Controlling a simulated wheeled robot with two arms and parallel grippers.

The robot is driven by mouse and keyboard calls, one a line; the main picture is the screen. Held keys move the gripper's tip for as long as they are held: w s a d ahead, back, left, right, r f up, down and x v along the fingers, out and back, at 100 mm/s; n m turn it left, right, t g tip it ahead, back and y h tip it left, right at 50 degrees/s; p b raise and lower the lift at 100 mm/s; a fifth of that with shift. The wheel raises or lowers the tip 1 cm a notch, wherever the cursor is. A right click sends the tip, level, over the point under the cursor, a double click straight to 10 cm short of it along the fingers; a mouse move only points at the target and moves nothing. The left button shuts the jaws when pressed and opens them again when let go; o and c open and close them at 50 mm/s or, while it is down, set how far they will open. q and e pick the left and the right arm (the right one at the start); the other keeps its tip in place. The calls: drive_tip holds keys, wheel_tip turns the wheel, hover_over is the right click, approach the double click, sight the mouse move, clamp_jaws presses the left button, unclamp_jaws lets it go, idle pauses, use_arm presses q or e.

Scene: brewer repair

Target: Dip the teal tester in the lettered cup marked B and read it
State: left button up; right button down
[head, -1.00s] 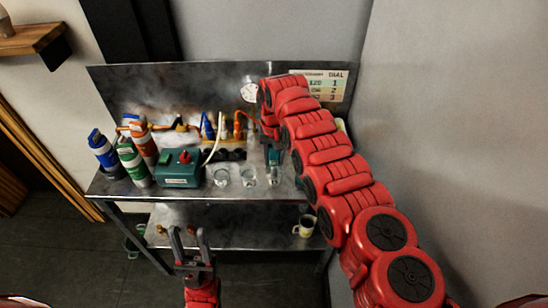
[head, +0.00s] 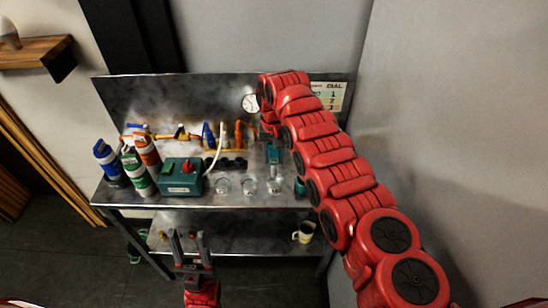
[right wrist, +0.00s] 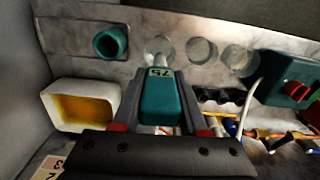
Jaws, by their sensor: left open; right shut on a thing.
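The teal tester (head: 273,154) is in my right gripper, above the right-hand one of three clear cups. In the right wrist view the tester (right wrist: 160,100) sits between the fingers of my right gripper (right wrist: 162,118), with small dark characters on a pale display that I cannot read surely. The clear cups are the left cup (head: 222,185), middle cup (head: 249,186) and right cup (head: 274,186). Their letters are too small to read, so I cannot tell which is B. The tester's tip is not clearly visible. My left gripper (head: 188,246) is open and empty in front of the bench.
A teal green machine (head: 181,176) with a red knob and several bottles stand at the bench's left. A teal cup (right wrist: 110,42) and a white container with yellow inside (right wrist: 84,106) are near the right gripper. A mug (head: 303,232) stands on the lower shelf (head: 255,240).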

drive_tip(key=shift+r, duration=1.45)
